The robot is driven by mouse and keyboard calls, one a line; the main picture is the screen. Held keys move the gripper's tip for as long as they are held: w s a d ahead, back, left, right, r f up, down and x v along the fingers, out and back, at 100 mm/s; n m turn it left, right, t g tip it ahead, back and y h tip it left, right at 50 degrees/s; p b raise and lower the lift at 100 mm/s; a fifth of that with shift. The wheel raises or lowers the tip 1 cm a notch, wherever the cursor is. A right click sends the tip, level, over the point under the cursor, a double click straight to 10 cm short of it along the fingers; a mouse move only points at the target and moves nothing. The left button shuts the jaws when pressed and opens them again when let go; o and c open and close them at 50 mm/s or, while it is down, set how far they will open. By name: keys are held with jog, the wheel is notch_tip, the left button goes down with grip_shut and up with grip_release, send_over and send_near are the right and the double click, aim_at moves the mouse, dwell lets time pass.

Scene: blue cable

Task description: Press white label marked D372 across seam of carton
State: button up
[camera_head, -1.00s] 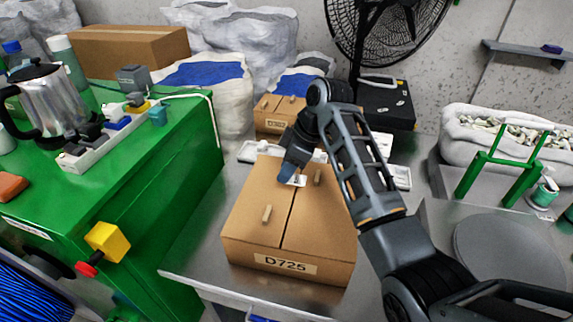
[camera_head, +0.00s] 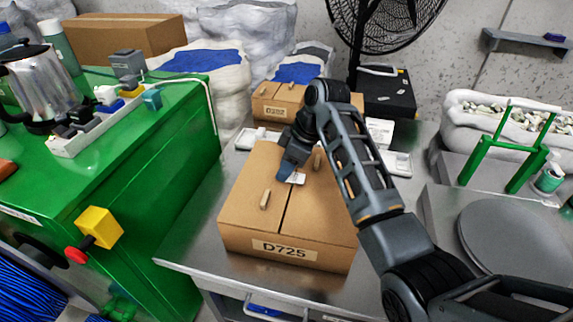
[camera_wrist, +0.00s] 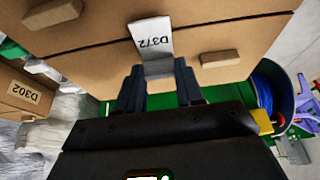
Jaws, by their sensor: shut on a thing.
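The brown carton (camera_head: 250,225), marked D725 on its front, stands on the metal table with its top seam running front to back. My gripper (camera_head: 290,175) is over the carton's top, close to the seam. It is shut on the white label (camera_head: 298,178). In the wrist view my gripper (camera_wrist: 158,72) has its fingers on the near end of the label (camera_wrist: 152,40), which reads D372. The label's free end extends over the carton's seam in that view. I cannot tell whether the label touches the cardboard.
Two small wooden blocks (camera_head: 265,199) stick up from the carton's flaps, one on each side of the seam. A smaller carton (camera_head: 278,105) stands behind, with white trays (camera_head: 250,139) near it. A green cabinet (camera_head: 150,160) is at left. A grey round plate (camera_head: 505,228) is at right.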

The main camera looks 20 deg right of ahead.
jog(key=shift+f+p, duration=0.35)
jog(key=shift+f, duration=0.6)
dwell(2.3)
jog(key=o, duration=1.2)
jog(key=shift+r, duration=0.1)
jog(key=shift+r, duration=0.1)
jog(key=shift+r+p, duration=3.25)
jog(key=shift+r, duration=0.25)
jog(key=shift+f, duration=0.1)
